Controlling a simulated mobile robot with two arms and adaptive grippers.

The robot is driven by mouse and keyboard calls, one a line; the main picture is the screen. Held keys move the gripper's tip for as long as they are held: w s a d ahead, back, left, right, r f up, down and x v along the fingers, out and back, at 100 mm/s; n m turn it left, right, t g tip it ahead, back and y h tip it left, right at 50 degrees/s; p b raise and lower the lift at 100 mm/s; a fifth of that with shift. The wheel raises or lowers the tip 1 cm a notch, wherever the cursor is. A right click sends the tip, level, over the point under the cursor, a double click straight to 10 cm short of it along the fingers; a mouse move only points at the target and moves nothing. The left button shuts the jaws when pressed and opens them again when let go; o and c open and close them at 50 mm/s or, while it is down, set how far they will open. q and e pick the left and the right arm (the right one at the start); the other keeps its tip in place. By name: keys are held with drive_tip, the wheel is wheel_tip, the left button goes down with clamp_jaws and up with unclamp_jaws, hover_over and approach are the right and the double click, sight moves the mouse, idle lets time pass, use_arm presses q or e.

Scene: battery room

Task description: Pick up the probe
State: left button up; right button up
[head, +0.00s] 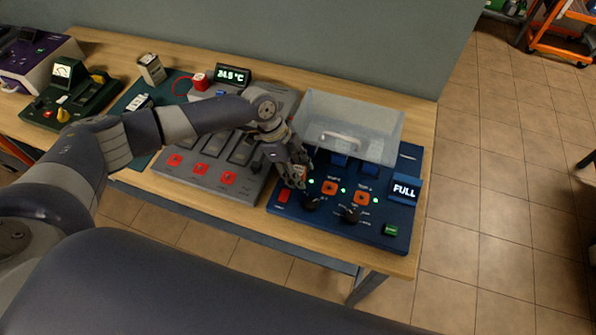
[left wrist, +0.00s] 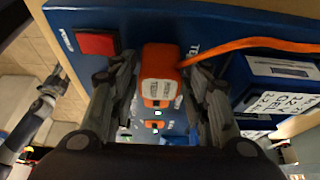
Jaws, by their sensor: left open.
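The probe (left wrist: 160,62) is an orange and white block with a printed label and an orange cable. In the left wrist view it sits over the blue panel, between the two fingers of my left gripper (left wrist: 158,80). The fingers are open, one on each side of it, with small gaps showing. In the head view my left gripper (head: 297,172) is low over the left part of the blue panel (head: 335,228) and hides most of the probe. A grey jointed part, seemingly my right gripper (left wrist: 48,95), shows at the left of the left wrist view; its jaws are unclear.
The blue panel has orange sockets (head: 362,198), black knobs (head: 350,214) and a "FULL" display (head: 405,190). A grey panel with red squares (head: 200,168) lies left. The wooden table's (head: 423,200) right edge is close by.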

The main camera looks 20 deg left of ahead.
use_arm(q)
drive_tip(key=c, duration=0.8)
drive_tip(key=shift+r, duration=0.1)
